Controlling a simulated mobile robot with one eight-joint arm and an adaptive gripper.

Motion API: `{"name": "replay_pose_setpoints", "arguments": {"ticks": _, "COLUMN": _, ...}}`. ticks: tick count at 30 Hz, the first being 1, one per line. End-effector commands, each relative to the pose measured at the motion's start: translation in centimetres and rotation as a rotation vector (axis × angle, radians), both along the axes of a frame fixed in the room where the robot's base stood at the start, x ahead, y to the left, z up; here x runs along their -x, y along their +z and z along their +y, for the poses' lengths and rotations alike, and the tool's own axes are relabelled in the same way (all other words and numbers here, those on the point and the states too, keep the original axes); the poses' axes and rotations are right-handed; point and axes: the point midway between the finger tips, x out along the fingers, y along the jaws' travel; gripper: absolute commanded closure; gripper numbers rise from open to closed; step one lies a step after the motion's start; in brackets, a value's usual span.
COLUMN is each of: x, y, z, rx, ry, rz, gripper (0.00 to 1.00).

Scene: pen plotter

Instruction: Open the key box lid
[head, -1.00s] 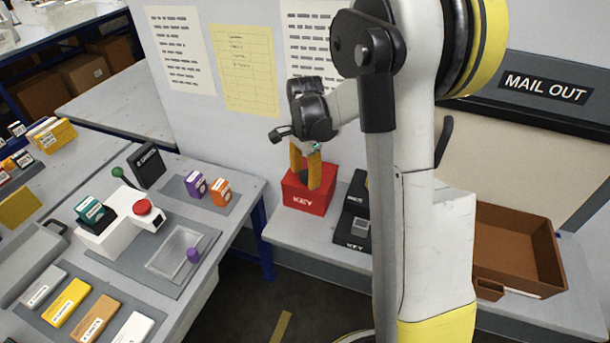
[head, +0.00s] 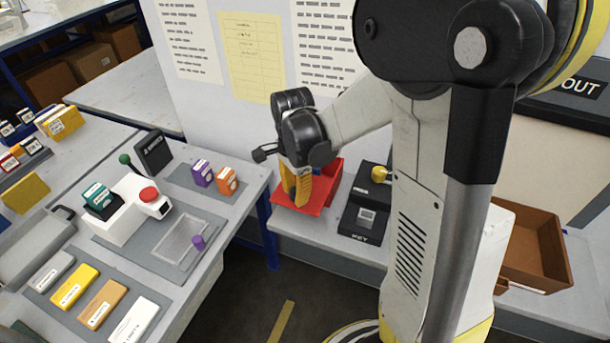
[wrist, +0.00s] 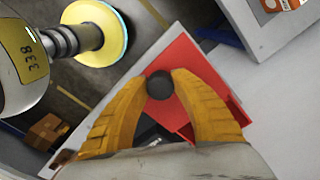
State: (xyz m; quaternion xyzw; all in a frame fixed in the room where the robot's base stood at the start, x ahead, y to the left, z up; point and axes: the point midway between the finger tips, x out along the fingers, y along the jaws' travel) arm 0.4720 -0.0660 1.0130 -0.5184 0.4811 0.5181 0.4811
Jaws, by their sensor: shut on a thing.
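The red key box (head: 334,172) stands on the shelf under the wall sheets, partly hidden by my gripper. A dark gap shows between the fingers below the knob; the box's contents cannot be made out.
A black holder labelled KEY (head: 360,222), with a yellow piece (head: 380,174) at its back, stands close to the right of the box. A brown tray (head: 533,250) is farther right. The workbench with a white device (head: 128,212) is to the left, across a gap.

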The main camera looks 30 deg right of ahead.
Motion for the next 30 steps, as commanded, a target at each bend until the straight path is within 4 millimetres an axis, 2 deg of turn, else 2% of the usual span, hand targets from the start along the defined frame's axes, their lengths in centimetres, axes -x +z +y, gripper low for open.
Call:
{"name": "replay_pose_setpoints", "arguments": {"ticks": 4, "x": 0.9, "y": 0.0, "z": 1.1, "rx": -0.001, "ry": 0.001, "rz": 0.000, "gripper": 1.00}}
{"name": "replay_pose_setpoints", "arguments": {"ticks": 13, "x": 0.9, "y": 0.0, "z": 1.2, "rx": -0.001, "ry": -0.001, "rz": 0.000, "gripper": 1.00}}
{"name": "replay_pose_setpoints", "arguments": {"ticks": 14, "x": 0.9, "y": 0.0, "z": 1.2, "rx": -0.001, "ry": -0.001, "rz": 0.000, "gripper": 0.61}}
{"name": "replay_pose_setpoints", "arguments": {"ticks": 15, "x": 0.9, "y": 0.0, "z": 1.2, "rx": -0.001, "ry": -0.001, "rz": 0.000, "gripper": 0.49}}
{"name": "replay_pose_setpoints", "arguments": {"ticks": 16, "x": 0.9, "y": 0.0, "z": 1.2, "rx": 0.000, "ry": -0.001, "rz": 0.000, "gripper": 0.47}}
{"name": "replay_pose_setpoints", "arguments": {"ticks": 25, "x": 0.9, "y": 0.1, "z": 1.1, "rx": 0.000, "ry": -0.001, "rz": 0.000, "gripper": 0.47}}
{"name": "replay_pose_setpoints", "arguments": {"ticks": 30, "x": 0.9, "y": 2.0, "z": 1.1, "rx": 0.000, "ry": -0.001, "rz": 0.000, "gripper": 0.47}}
